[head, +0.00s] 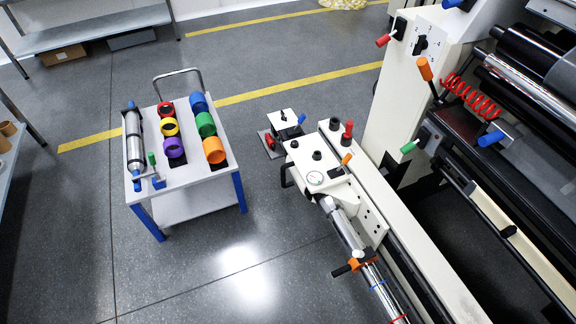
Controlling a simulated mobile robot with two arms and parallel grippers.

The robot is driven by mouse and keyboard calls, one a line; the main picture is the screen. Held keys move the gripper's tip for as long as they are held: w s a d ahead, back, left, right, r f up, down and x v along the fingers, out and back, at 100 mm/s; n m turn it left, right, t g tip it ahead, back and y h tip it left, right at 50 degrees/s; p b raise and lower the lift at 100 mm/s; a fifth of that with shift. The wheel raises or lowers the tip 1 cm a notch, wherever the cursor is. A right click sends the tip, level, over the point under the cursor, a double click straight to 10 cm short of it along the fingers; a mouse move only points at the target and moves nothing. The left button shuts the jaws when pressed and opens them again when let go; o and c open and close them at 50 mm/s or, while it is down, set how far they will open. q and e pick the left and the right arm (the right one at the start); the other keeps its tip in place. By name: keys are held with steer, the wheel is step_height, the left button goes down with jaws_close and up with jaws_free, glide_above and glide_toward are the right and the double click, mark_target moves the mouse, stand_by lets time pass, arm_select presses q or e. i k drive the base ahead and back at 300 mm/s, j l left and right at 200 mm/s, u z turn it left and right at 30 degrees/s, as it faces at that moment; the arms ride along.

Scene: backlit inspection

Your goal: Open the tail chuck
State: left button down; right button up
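A white tailstock (318,180) with a round gauge (314,178) stands near the middle of the view, at the left end of a long white rail. What looks like its chuck (326,204) meets the end of a silver shaft (345,232); I cannot tell whether the chuck is open or shut. An orange-tipped lever (346,159) and a red knob (348,128) stick up at the tailstock end. An orange and black clamp (357,262) sits around the shaft lower down. Neither of my grippers is in view.
A white cart (196,178) with blue legs, coloured rings and a roller stands to the left. A small low unit (283,122) is behind the tailstock. A large white machine (410,75) with rollers and coloured levers fills the right. Grey floor between cart and rail is clear.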

mark_target(313, 167)
steer(key=i+j+z, duration=0.3)
steer(key=i+j, duration=0.45)
